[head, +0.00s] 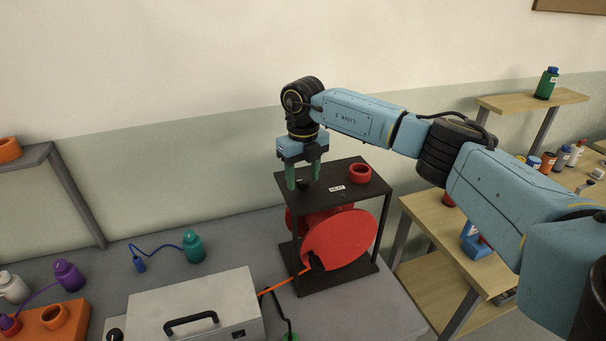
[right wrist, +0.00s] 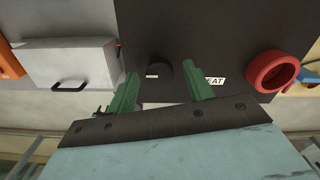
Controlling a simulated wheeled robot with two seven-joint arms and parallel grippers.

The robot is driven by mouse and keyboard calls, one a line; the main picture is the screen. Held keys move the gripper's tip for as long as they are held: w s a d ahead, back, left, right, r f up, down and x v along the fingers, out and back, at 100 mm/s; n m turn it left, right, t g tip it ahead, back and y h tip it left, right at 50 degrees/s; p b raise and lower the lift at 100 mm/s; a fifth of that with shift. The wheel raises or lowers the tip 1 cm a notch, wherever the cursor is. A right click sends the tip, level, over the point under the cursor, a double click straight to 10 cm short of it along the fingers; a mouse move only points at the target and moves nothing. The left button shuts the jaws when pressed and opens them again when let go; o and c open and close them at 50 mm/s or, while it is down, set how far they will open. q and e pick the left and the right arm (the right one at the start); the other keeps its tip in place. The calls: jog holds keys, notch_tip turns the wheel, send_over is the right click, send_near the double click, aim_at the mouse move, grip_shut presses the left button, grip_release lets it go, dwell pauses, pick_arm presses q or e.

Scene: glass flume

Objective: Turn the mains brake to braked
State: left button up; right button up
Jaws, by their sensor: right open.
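A black stand (head: 350,187) holds a large red reel (head: 340,240). A small black knob (head: 302,184) sits on its flat top; I take it for the mains brake. In the right wrist view the knob (right wrist: 161,70) shows just beyond and between the fingertips, with a small white mark beside it. Its setting cannot be read. My right gripper (head: 304,183) points down over the knob, its green fingers open. In the right wrist view the gripper (right wrist: 163,83) holds nothing; whether the fingers touch the knob I cannot tell. My left gripper is not in view.
A red ring (head: 360,172) and a white label (head: 337,188) lie on the stand's top, right of the knob. A grey case (head: 190,310) with a black handle stands front left. An orange cable (head: 284,282) runs from the reel. Wooden shelves (head: 440,240) stand at right.

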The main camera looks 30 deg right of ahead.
aim_at(303, 180)
notch_tip(303, 180, up, 13)
jog(key=b, duration=0.2)
jog(key=shift+r, duration=0.2)
jog(key=shift+a+f, duration=0.1)
dwell(0.5)
